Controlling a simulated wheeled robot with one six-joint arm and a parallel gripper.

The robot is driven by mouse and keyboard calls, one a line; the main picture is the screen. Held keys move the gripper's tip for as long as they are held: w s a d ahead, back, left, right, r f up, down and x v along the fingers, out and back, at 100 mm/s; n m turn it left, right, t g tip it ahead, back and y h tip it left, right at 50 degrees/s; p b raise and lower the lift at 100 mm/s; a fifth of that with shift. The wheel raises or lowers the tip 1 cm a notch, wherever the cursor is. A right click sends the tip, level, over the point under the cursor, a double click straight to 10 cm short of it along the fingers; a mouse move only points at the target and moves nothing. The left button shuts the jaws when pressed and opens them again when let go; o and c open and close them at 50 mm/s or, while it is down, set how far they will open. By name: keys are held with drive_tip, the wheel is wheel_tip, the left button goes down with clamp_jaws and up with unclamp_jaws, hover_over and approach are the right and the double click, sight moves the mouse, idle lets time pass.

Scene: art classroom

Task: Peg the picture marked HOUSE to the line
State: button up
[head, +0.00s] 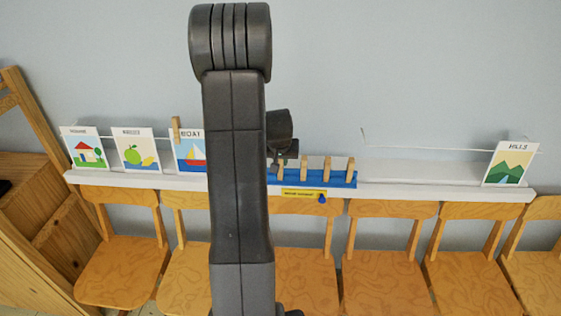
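The picture with a red-roofed house (84,148) stands at the left end of the white shelf; its small lettering is blurred. A thin white line (440,147) shows above the shelf on the right. Several wooden pegs (327,167) stand in a blue holder (342,181) at mid-shelf. Another peg (176,128) is at the top left corner of the boat picture (187,151). My gripper (276,168) is at the holder's left part, close to a peg there. My arm hides part of it, and its fingers are too small to read.
A hills picture (510,164) is at the right end. A yellow label (304,193) is on the shelf front (430,191). Wooden chairs (380,270) line up below.

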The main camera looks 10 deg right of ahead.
drive_tip(key=shift+r, duration=0.15)
drive_tip(key=shift+r+p, duration=1.7)
drive_tip(key=shift+r, duration=1.3)
drive_tip(key=shift+s, duration=0.1)
drive_tip(key=shift+s+a+r+b, duration=0.15)
drive_tip(key=shift+s+a+b, duration=0.1)
drive_tip(key=shift+s, duration=0.55)
drive_tip(key=shift+s+a+r+b, duration=0.15)
drive_tip(key=shift+s+a+b, duration=0.05)
drive_tip(key=shift+s, duration=0.55)
drive_tip(key=shift+s+a+r+b, duration=0.15)
drive_tip(key=shift+s+a+b, duration=0.1)
drive_tip(key=shift+s, duration=0.55)
